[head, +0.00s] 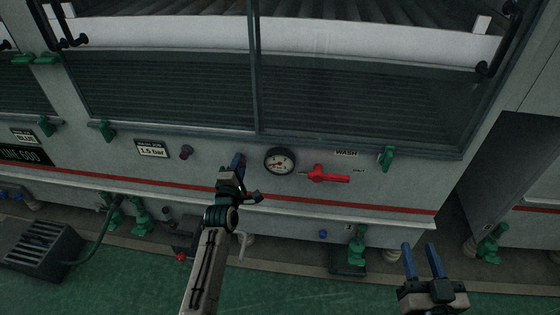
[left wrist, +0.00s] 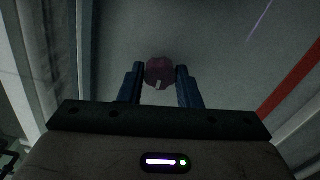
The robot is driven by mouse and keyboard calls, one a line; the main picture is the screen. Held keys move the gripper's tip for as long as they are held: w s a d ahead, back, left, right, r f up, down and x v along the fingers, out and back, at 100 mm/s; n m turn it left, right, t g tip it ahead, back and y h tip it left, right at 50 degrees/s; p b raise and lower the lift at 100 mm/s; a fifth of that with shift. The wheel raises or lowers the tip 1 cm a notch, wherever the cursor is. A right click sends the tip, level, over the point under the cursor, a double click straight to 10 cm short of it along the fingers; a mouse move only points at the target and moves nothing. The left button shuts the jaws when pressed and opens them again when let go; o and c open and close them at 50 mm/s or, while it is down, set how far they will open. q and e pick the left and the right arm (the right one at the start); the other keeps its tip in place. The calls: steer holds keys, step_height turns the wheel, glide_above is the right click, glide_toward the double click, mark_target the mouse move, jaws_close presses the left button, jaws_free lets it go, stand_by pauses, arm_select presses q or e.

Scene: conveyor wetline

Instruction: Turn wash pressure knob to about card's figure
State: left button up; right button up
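A dark red knob with a pale mark (left wrist: 160,72) sits between the fingertips in the left wrist view. My left gripper (head: 238,162) is open at the panel, just left of a round gauge (head: 279,161); whether the fingers touch the knob is unclear. A dark reddish knob (head: 187,151) shows left of this gripper in the head view; I cannot tell if it is the same one. The card (head: 151,148) reads 1.5 bar. The gauge needle points to the lower left, its figures too small to read. My right gripper (head: 422,262) is open and empty, low at the right.
A red lever (head: 328,175) is right of the gauge, below the WASH label (head: 346,153). Green handles (head: 387,157) are on the panel, and green valves (head: 357,243) stand below. A grated box (head: 41,246) is on the green floor at left. A window rail runs above.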

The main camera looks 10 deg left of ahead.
arm_select(q)
steer(key=shift+n+p, duration=1.4)
steer(key=shift+n, duration=0.4)
steer(key=shift+n+p, duration=0.3)
steer(key=shift+n, duration=0.5)
steer(key=shift+f, duration=0.1)
stand_by(0.8)
steer(key=shift+n, duration=1.7)
steer(key=shift+p, duration=0.3)
